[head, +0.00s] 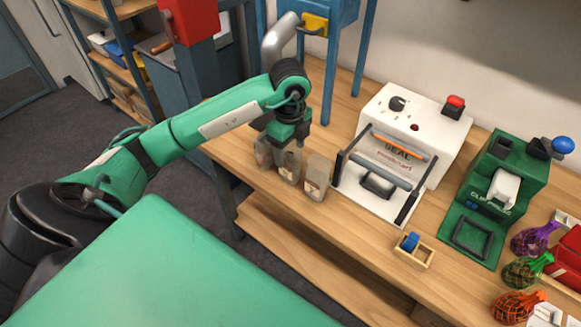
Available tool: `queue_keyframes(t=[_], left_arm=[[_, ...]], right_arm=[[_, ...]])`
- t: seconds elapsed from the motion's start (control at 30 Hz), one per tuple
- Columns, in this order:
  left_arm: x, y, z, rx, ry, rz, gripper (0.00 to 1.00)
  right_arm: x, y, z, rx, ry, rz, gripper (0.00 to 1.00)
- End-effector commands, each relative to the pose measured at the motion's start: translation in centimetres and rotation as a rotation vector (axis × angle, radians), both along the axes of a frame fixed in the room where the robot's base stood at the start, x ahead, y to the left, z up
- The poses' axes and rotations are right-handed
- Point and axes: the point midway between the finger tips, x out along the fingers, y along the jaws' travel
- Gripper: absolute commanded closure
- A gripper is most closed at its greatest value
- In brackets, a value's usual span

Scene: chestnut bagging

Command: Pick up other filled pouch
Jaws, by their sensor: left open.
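Three brownish, partly see-through pouches stand upright in a row near the left part of the wooden bench: a left pouch (264,153), a middle pouch (289,168) and a right pouch (317,178) with a label. My left gripper (286,146) points down right over the left and middle pouches, and its open fingers overlap their tops in the picture. I cannot tell whether the fingers touch a pouch or straddle one. The right pouch stands clear of the gripper. My right gripper is out of view.
A white sealer (428,128) stands just right of the pouches. Further right are a green clipping machine (512,165), a small wooden box (413,251) and netted bags (527,270). A blue-legged stand (329,85) rises behind the pouches. Bare bench lies in front (345,232).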

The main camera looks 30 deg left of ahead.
Motion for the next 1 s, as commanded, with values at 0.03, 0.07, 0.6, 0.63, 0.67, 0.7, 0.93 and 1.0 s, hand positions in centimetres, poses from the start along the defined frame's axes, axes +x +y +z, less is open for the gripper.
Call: queue_keyframes(t=[0.03, 0.07, 0.6, 0.63, 0.67, 0.7, 0.93, 1.0], left_arm=[[-0.1, 0.0, -0.7, 0.0, 0.007, 0.0, 0.36], [-0.2, 0.0, -1.2, -0.001, 0.006, 0.0, 0.36], [-0.1, 0.0, -3.6, 0.0, 0.001, -0.001, 0.54], [-0.1, 0.0, -3.6, 0.0, 0.001, -0.001, 0.6], [-0.1, 0.0, -3.6, 0.0, 0.001, -0.001, 0.66], [-0.1, 0.0, -3.6, 0.0, 0.001, -0.001, 0.74], [-0.1, 0.0, -3.6, 0.0, 0.0, -0.001, 0.87], [0.0, 0.0, -3.6, 0.0, 0.0, -0.001, 0.87]], right_arm=[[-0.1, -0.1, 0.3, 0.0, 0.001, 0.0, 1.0], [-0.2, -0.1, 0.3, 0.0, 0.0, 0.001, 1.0], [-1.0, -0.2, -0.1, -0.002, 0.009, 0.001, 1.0], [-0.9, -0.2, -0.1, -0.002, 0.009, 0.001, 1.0], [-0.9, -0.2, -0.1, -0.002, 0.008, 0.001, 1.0], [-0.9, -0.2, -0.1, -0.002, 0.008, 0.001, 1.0], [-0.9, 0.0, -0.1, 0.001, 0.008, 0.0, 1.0], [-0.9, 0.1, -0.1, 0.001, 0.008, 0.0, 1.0]])
